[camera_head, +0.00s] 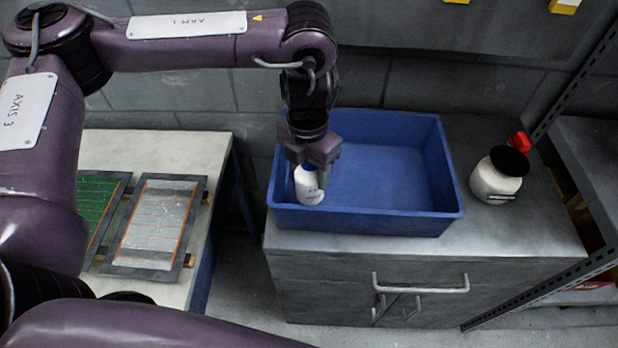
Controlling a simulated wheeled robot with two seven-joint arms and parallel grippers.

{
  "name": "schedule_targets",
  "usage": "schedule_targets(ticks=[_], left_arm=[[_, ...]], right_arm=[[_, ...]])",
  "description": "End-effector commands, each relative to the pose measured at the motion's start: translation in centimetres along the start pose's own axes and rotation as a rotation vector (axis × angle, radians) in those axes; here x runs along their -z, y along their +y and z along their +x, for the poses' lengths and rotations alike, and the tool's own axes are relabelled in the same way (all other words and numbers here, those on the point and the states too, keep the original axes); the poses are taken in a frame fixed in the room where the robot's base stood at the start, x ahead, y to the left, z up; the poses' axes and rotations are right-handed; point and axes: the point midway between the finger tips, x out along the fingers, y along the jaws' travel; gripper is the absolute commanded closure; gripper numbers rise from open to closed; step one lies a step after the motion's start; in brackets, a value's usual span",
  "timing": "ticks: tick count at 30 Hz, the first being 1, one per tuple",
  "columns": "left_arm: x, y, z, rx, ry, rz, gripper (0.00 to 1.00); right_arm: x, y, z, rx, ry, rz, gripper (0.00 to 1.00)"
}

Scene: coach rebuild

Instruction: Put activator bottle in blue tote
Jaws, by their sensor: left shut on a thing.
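My left gripper (313,162) points down over the left part of the blue tote (370,222). It is shut on a small white bottle with a bit of blue at its top, which I take to be the activator bottle (309,189). The bottle is roughly upright, within the tote's left front corner area. I cannot tell whether its base touches the tote floor. The gripper hides the bottle's top. The rest of the tote looks empty. My right gripper is not in view.
The tote stands on a grey cabinet (510,225). A white jar (494,184) with a black and red top stands to its right. At the left, a pale table (190,145) holds framed screens (153,222). A perforated metal post rises at the right.

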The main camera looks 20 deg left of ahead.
Motion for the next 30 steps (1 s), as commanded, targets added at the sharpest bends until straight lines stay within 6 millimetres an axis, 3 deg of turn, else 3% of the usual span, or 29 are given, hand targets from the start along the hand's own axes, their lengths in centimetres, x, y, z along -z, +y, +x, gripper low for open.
schedule_targets(ticks=[7, 20, 21, 26, 30], left_arm=[[0.1, 0.0, 3.1, 0.003, 0.004, -0.002, 0.77], [0.0, 0.1, 3.9, 0.001, 0.001, -0.001, 0.77], [0.1, 0.1, 3.9, 0.000, 0.002, 0.000, 0.45], [0.1, 0.1, 3.8, 0.000, 0.002, 0.000, 0.25], [0.1, 0.1, 3.8, 0.000, 0.002, 0.000, 0.25]], right_arm=[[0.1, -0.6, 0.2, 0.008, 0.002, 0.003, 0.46], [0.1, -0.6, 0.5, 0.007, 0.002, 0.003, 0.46], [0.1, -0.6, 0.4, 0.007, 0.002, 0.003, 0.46], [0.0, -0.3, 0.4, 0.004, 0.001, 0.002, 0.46], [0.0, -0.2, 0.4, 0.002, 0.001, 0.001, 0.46]])
